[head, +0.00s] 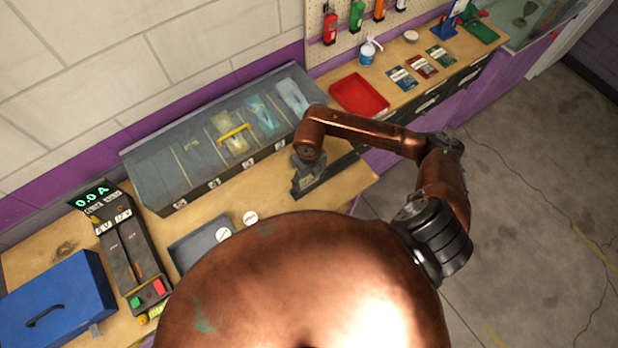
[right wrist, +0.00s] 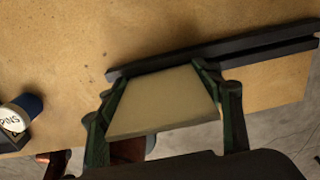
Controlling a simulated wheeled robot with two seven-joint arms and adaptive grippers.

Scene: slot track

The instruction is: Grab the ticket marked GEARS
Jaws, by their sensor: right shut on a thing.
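My right gripper (right wrist: 164,105) is shut on a pale cream ticket (right wrist: 165,100), with a dark green finger at each side of it. The held ticket is above the wooden bench, in front of a dark slotted rail (right wrist: 215,50). No print shows on the side facing the wrist camera, so I cannot read the word on it. In the head view the right gripper (head: 308,184) is by the bench's front edge, right of the long clear-lidded case, and the ticket is hidden there. My left gripper is not in view.
The clear-lidded case (head: 165,165) with a yellow handle runs along the wall. A grey tray (head: 190,248) with white-topped round pieces, a control box (head: 130,250) and a blue box (head: 55,305) stand left. A red tray (head: 360,95) lies beyond my right arm.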

